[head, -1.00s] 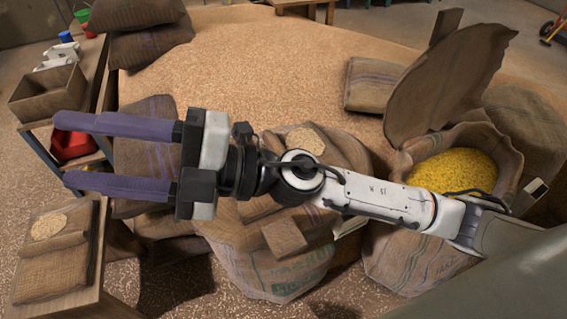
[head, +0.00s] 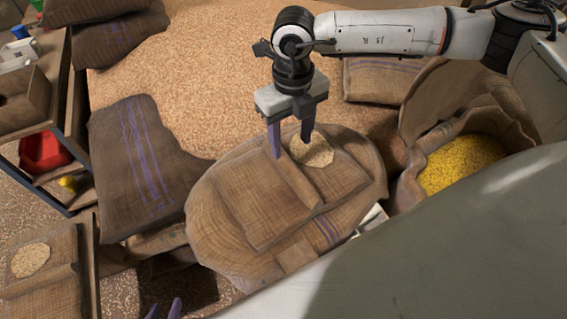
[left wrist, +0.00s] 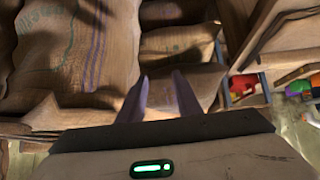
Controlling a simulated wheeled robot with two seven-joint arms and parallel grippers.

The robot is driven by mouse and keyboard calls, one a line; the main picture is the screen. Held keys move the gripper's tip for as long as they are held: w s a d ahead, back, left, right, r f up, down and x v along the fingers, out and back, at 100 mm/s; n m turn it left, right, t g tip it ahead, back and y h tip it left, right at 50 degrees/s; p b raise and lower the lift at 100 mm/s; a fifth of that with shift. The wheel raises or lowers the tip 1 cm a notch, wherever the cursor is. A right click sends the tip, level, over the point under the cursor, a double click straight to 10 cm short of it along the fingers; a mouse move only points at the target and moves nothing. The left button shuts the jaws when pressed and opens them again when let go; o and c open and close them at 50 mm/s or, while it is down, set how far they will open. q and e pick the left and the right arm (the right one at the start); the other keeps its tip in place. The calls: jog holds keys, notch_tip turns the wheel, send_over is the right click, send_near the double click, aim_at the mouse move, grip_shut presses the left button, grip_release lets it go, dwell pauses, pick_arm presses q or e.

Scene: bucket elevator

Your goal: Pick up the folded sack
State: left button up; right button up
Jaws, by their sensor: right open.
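A flat brown folded sack (head: 250,205) lies on top of a bulging full sack (head: 222,258), with a ridge-like fold along its right side. A similar flat sack (head: 50,252) lies on the bench at the lower left; I cannot tell which is meant. My right gripper (head: 291,148) points down over the far end of the ridge, open and empty, one finger on each side; contact is unclear. My left gripper (head: 163,308) shows only its purple fingertips at the bottom edge. In the left wrist view its fingers (left wrist: 161,80) are apart with nothing between them.
A purple-striped sack (head: 140,160) lies left of the full sack. An open sack of yellow grain (head: 460,165) stands at the right. A shelf with a red bin (head: 45,152) is at the left. Loose grain (head: 220,80) covers the floor behind.

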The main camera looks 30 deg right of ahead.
aim_at(291, 165)
jog(key=f, duration=0.3)
jog(key=shift+s+f, duration=0.1)
jog(key=shift+s, duration=0.2)
notch_tip(291, 165, down, 4)
jog(key=shift+s+a+f+p, duration=0.1)
jog(key=shift+p, duration=0.25)
jog(key=shift+f, duration=0.55)
grip_shut()
pick_arm(q)
jog(key=shift+s+a+f, duration=0.1)
jog(key=shift+s+f, duration=0.1)
jog(key=shift+s, duration=0.35)
jog(key=shift+s+f, duration=0.15)
jog(key=shift+s, duration=0.35)
pick_arm(e)
jog(key=shift+r, duration=0.1)
